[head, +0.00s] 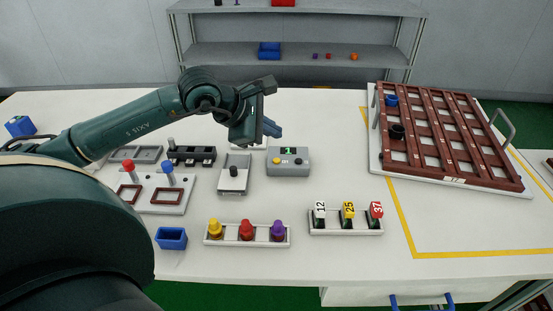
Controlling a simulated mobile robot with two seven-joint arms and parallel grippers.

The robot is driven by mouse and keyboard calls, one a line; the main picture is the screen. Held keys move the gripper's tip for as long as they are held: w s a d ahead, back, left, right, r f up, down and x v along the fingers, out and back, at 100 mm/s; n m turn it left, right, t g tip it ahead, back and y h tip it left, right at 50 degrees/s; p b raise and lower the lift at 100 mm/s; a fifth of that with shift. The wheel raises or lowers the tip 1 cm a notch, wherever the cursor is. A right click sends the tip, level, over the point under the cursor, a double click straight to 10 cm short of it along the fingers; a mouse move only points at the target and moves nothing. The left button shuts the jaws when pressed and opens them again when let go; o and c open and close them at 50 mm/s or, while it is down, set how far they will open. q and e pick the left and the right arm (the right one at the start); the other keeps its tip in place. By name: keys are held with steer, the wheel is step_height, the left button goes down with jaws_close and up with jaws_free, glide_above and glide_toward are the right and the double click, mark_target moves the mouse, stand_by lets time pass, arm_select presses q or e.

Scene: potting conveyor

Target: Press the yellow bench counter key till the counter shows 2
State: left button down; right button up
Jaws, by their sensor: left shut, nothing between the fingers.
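The bench counter (297,169) is a grey box on the white table, near the middle of the view. It has a small dark display (288,151) with a green figure, too small to read for certain. The yellow key (277,160) is on the left of its top face, with another button to its right. My left gripper (272,129) is shut and empty. In the picture it shows just above and behind the counter, apart from the yellow key. My right gripper is not in view.
A grey block with a black knob (233,178) stands left of the counter. Bases with coloured knobs (247,241) and numbered tags (346,225) stand in front. A brown slotted rack (450,140) is on the right. The table between counter and rack is clear.

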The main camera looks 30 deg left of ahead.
mark_target(277, 161)
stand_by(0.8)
arm_select(q)
steer(key=shift+d+r+m+y+b, duration=0.15)
steer(key=shift+r+m+b, duration=0.5)
steer(key=shift+m, duration=2.15)
steer(key=shift+a+r+m+y+b, duration=0.15)
steer(key=shift+r+m+b, duration=0.45)
steer(key=shift+m, duration=2.2)
steer(key=shift+d+r+m+y+b, duration=0.2)
steer(key=shift+r+m+b, duration=0.45)
steer(key=shift+m, duration=2.15)
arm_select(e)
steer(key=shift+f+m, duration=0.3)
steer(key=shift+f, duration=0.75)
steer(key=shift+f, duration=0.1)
